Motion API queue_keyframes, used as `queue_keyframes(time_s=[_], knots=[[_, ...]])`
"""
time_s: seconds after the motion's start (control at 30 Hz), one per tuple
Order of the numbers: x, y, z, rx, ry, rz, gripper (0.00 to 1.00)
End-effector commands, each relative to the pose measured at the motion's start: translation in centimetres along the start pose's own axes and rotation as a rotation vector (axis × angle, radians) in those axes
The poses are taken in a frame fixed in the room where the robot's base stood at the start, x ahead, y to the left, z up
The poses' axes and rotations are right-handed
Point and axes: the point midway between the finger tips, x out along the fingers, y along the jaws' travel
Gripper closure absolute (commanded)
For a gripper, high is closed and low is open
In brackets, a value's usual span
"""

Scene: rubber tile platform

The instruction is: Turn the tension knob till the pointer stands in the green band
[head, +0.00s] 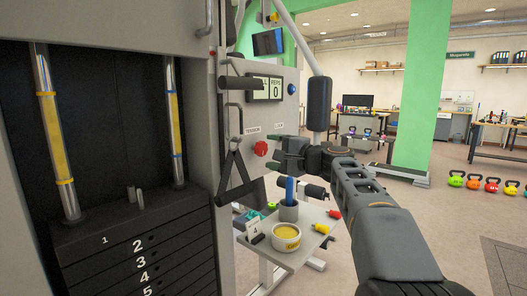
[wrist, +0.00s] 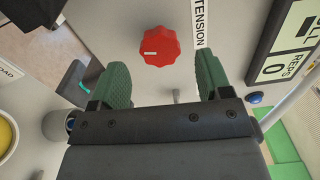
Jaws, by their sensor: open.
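The tension knob (wrist: 159,46) is a red, lobed knob with a white pointer mark, on the light grey panel beside the TENSION label (wrist: 201,22) in the wrist view. Its pointer mark points to the left of that picture. In the head view the knob (head: 261,148) shows small on the machine's panel. My gripper (wrist: 158,84) has two green fingers, wide apart with nothing between them. The knob lies ahead of the fingertips, apart from them. In the head view my gripper (head: 283,153) is just right of the knob. I cannot make out a green band around the knob.
A display (head: 266,88) and a blue button (head: 291,89) are above the knob. A black triangular handle (head: 236,175) hangs to its left. A weight stack (head: 140,250) stands at left.

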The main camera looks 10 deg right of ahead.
Motion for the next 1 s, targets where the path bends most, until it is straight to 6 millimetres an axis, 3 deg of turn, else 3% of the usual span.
queue_keyframes(time_s=[0.2, 0.43, 0.63, 1.0], knots=[[-4.6, -0.1, 0.0, -0.002, 0.004, -0.001, 0.29], [-7.8, -0.1, 0.0, 0.000, 0.002, 0.000, 0.29], [-9.0, 0.0, 0.0, 0.000, 0.000, 0.000, 0.29], [-9.1, 0.0, 0.0, 0.000, -0.001, 0.000, 0.29]])
